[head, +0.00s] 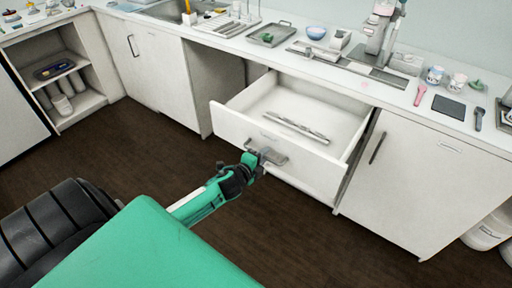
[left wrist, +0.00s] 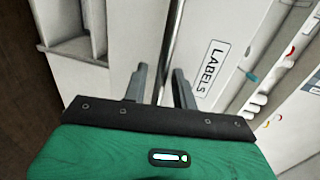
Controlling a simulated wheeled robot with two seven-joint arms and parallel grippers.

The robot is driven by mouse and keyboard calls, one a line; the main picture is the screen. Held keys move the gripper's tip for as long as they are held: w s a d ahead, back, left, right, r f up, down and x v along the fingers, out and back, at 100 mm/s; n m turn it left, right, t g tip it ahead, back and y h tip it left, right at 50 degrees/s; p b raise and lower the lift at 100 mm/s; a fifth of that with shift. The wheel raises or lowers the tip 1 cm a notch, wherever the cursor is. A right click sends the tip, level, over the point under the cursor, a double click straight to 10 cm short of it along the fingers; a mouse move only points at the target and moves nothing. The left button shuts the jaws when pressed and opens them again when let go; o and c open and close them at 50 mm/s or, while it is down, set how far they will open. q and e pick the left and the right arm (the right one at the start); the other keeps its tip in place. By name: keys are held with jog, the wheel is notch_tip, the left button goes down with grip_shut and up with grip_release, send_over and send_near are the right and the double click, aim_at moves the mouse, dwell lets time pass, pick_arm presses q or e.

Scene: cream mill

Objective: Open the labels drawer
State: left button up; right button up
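The labels drawer (head: 285,148) stands pulled well out from under the counter in the head view. Its front carries a grey bar handle (head: 268,155). In the left wrist view the LABELS sign (left wrist: 208,70) shows on the drawer front, right of the handle bar (left wrist: 172,45). My left gripper (head: 254,163) is at the handle. Its two fingers (left wrist: 160,85) stand apart, one on each side of the bar, with a visible gap on the left finger's side. My right gripper is not in view.
A long grey strip-like item (head: 296,128) lies in the open drawer. A closed cabinet door (head: 405,180) stands to the right. The counter above holds a tray (head: 270,36), a blue bowl (head: 316,32) and cups. The dark floor (head: 300,235) before the drawer is clear.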

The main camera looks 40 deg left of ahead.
pick_arm(q)
jog(key=b+v, duration=0.1)
jog(key=v, duration=1.2)
jog(key=shift+s, duration=0.3)
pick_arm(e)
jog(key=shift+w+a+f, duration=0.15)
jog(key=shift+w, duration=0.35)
